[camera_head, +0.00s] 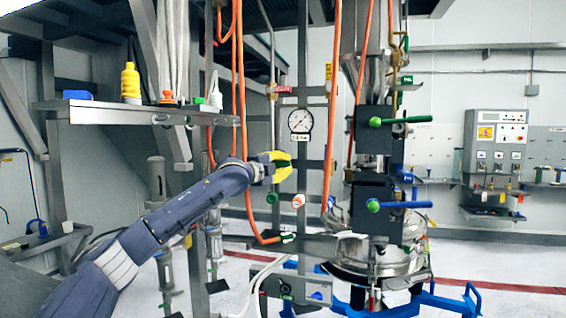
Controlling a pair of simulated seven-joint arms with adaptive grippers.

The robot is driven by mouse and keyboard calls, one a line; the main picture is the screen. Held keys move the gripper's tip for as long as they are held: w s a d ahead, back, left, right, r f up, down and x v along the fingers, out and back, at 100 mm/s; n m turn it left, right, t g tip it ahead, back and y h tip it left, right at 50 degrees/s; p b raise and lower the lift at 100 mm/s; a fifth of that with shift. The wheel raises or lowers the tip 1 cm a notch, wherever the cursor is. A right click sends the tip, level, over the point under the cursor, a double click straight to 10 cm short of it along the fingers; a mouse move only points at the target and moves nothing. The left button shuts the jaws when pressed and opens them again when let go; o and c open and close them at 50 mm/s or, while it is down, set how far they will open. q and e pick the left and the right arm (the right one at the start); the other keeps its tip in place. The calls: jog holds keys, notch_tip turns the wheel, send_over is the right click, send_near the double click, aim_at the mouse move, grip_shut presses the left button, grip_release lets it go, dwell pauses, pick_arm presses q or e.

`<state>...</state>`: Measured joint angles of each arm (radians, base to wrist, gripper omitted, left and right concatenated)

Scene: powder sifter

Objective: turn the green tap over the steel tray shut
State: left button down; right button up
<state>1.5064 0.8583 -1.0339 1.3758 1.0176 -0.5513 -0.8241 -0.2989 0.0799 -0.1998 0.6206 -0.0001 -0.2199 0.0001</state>
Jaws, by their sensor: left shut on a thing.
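My left gripper (276,167), with yellow fingers, reaches in from the left at mid-picture. It is shut on a small green part (283,163), which looks like the green tap's handle. The fingers hide part of it, and its exact turn angle is hard to tell. A flat grey steel surface (318,246) lies below; I cannot tell for sure that it is the tray. My right gripper is not in view.
A pressure gauge (300,121) is just above right of the gripper. Orange hoses (241,90) hang close by. A shelf with a yellow bottle (130,82) is left.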

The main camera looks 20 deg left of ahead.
pick_arm(q)
jog(key=shift+f+m+g, duration=0.3)
jog(key=shift+f+m, duration=0.1)
jog(key=shift+m, duration=0.4)
jog(key=shift+d, duration=0.1)
jog(key=c, duration=1.3)
grip_release()
jog(key=v, duration=1.2)
jog(key=shift+w, duration=0.1)
